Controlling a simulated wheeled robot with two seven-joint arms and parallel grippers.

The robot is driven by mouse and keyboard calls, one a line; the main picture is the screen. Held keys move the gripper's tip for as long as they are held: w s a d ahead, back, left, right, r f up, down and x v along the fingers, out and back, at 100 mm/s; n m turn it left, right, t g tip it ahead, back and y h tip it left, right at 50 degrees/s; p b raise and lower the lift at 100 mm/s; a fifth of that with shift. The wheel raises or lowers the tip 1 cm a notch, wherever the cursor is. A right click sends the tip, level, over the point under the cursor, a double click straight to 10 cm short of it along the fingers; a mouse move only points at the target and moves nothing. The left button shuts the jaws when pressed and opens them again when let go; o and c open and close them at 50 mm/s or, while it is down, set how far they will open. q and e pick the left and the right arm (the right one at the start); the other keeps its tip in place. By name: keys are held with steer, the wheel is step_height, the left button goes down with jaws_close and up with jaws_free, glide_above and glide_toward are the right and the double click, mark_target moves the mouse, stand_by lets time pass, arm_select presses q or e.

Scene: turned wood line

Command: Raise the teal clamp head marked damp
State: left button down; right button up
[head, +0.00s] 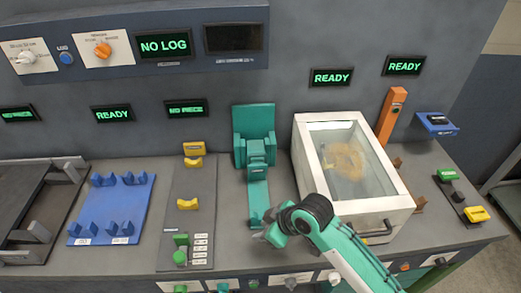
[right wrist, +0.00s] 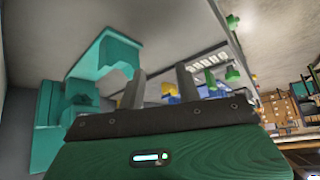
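The teal clamp (head: 254,122) stands at the middle of the bench, with a tall back part, a blocky head (head: 257,152) in front and a narrow base strip (head: 258,193) running forward. I cannot read any "damp" mark on it. My right gripper (head: 266,238) is low at the front end of that strip, in front of the head; its fingertips are hard to make out there. In the right wrist view its two grey fingers (right wrist: 160,85) stand apart with nothing held between them. Teal clamp parts (right wrist: 105,55) show there left of the fingers. My left gripper is out of view.
A white box with a clear lid (head: 350,150) stands close right of the clamp, beside my right arm. A grey plate with yellow V-rests (head: 188,204) and a blue rack (head: 112,210) lie to the left. An orange post (head: 391,115) rises behind the box. Panel screens read NO LOG and READY.

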steer(key=w+a+r+n, duration=0.2)
steer(key=w+r+n, duration=0.1)
steer(key=w+r, duration=0.1)
steer(key=n+g+h, duration=0.2)
steer(key=n, duration=0.2)
glide_toward(258, 154)
steer(key=p+x, duration=0.4)
steer(key=x, duration=0.2)
steer(key=shift+a+f, duration=0.1)
steer(key=shift+f, duration=0.3)
steer(key=shift+w+a+f, duration=0.15)
steer(key=shift+a+f, duration=0.05)
steer(key=shift+f, duration=0.3)
jaws_close()
